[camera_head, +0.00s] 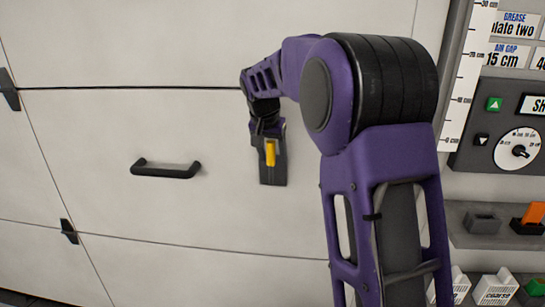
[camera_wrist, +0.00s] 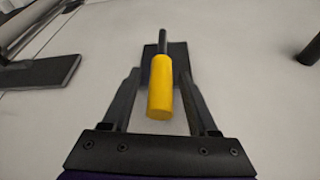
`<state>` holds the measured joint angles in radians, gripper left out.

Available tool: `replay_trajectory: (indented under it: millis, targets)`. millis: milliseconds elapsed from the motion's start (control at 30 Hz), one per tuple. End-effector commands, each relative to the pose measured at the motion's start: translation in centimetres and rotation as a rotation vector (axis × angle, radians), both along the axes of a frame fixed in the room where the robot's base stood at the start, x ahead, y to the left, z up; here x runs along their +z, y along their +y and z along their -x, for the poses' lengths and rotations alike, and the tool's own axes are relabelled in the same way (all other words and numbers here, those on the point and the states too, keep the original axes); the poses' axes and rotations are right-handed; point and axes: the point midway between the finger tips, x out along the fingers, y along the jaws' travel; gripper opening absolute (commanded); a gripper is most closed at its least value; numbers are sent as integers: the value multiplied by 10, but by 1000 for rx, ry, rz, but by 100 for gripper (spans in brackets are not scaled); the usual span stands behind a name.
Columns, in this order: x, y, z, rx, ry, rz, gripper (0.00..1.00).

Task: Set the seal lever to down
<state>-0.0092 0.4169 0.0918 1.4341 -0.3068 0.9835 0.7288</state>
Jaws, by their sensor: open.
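The seal lever has a yellow grip (camera_wrist: 160,88) on a dark rod in front of a dark backing plate. In the head view the yellow grip (camera_head: 270,153) shows against its dark plate (camera_head: 273,176) on the pale panel, just below my gripper. Whether the lever stands up or down is hard to tell. My gripper (camera_wrist: 160,75) is open, with one finger on each side of the yellow grip and visible gaps between. In the head view my gripper (camera_head: 265,125) is small and partly merges with the dark plate.
A black bar handle (camera_head: 166,170) sits on the panel to the left. Dark hinges (camera_head: 69,231) mark the panel seams. At right are a control panel with a dial (camera_head: 518,149), a vertical scale (camera_head: 468,75) and a shelf (camera_head: 500,238) with blocks, one orange.

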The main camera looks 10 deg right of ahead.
Motion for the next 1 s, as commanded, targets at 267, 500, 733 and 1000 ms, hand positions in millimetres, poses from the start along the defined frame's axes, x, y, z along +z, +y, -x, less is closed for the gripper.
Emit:
replay_trajectory:
  millis: [267,500,733,1000]
  targets:
    - [-2,0,-1,0,-1,0,60]
    - [-2,0,-1,0,0,0,20]
    - [-1,0,-1,0,-1,0,0]
    - [-1,0,-1,0,-1,0,0]
